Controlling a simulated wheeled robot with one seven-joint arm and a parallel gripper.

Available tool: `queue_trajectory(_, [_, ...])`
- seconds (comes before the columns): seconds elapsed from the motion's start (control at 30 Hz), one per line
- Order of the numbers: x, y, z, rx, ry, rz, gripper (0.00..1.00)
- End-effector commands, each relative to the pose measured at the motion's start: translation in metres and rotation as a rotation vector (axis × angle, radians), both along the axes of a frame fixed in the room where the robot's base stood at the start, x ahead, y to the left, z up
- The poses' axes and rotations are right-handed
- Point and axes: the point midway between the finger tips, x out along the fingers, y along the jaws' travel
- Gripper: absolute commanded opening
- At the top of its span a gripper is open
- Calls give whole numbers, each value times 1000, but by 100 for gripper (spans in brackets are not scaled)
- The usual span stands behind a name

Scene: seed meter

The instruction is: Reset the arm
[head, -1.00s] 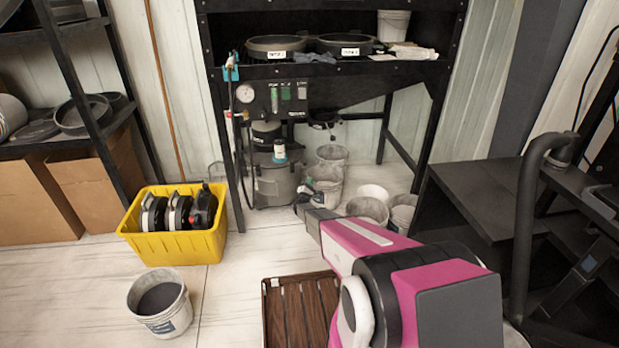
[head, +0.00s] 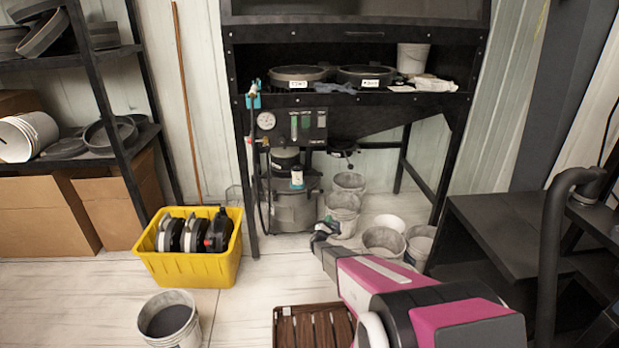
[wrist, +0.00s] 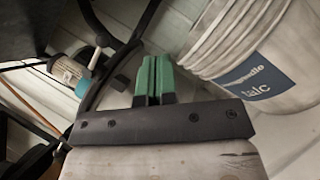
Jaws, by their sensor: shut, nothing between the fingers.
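My gripper (head: 322,230) is at the end of my pink and grey arm, in the lower middle of the head view. It is in the air in front of the black stand, near the grey buckets. In the wrist view its green fingertips (wrist: 153,78) are together with nothing between them. A white bucket with a blue talc label (wrist: 250,60) is at the right of the wrist view. A small bottle with a teal band (wrist: 72,72) is at the left there; I cannot tell the gripper's distance from either.
A yellow crate (head: 190,268) with black-rimmed discs stands on the floor at left, with a bucket of dark material (head: 169,318) in front. A slatted wooden platform (head: 312,309) lies below my arm. A black stand (head: 262,222) with pans is behind; a black table (head: 505,225) is at right.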

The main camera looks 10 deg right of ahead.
Motion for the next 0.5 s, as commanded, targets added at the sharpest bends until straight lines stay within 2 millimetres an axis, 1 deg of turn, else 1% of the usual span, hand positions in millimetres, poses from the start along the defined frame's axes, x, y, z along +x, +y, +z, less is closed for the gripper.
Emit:
queue_trajectory(0.07, [-6, -5, 10, 19, -3, -22, 0])
queue_trajectory(0.17, [-21, -18, 32, 70, -8, -81, 0])
queue_trajectory(0.27, [-46, -36, 61, 155, -12, -174, 0])
queue_trajectory(0.3, [-57, -44, 74, 196, -13, -216, 0])
queue_trajectory(0.37, [-75, -56, 91, 261, -13, -281, 0])
queue_trajectory(0.47, [-108, -73, 119, 377, -7, -392, 0])
queue_trajectory(0.5, [-123, -79, 128, 429, -3, -437, 0])
